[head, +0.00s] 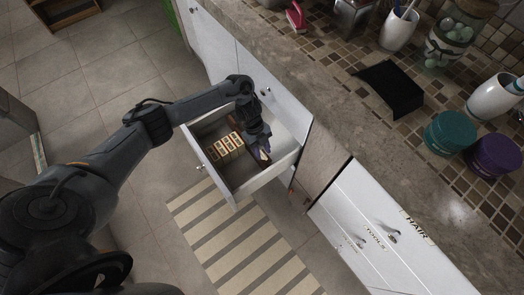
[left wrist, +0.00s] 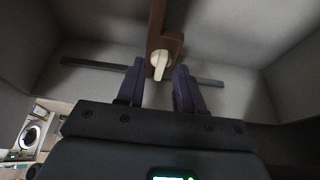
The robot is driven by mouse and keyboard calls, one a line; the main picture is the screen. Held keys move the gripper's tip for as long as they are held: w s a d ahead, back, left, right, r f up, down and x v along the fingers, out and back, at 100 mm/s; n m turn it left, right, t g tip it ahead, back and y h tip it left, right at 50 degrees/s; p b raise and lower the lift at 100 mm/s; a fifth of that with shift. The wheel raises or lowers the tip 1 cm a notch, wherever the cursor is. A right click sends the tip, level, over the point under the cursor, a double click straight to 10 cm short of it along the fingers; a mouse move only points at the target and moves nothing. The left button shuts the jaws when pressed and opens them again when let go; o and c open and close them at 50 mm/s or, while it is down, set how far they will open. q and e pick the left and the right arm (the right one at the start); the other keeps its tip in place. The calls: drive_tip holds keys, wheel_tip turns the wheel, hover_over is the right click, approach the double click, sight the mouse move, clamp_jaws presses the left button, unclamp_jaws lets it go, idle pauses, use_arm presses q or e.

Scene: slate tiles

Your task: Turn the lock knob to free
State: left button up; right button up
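In the left wrist view a small cream knob (left wrist: 159,64) sticks out from a brown piece (left wrist: 163,38), which I take to be the lock. My left gripper (left wrist: 158,78) has its two purple fingers apart, one on each side of the knob's lower end, with gaps visible; I see no grip on it. In the head view the left gripper (head: 260,146) reaches down into the open drawer (head: 244,195), near its right end. A small cream spot, likely the knob, shows by the fingertips. The knob's turned position is hard to tell. My right gripper is in neither view.
Several tan boxes (head: 228,145) lie in the drawer, left of my gripper. A stone counter (head: 345,120) runs along the right, with a black cloth-like item (head: 390,88), a teal jar (head: 450,132) and a purple jar (head: 492,155). A striped rug (head: 240,240) lies below the drawer.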

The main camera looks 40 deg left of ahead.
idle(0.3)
use_arm(q)
clamp_jaws()
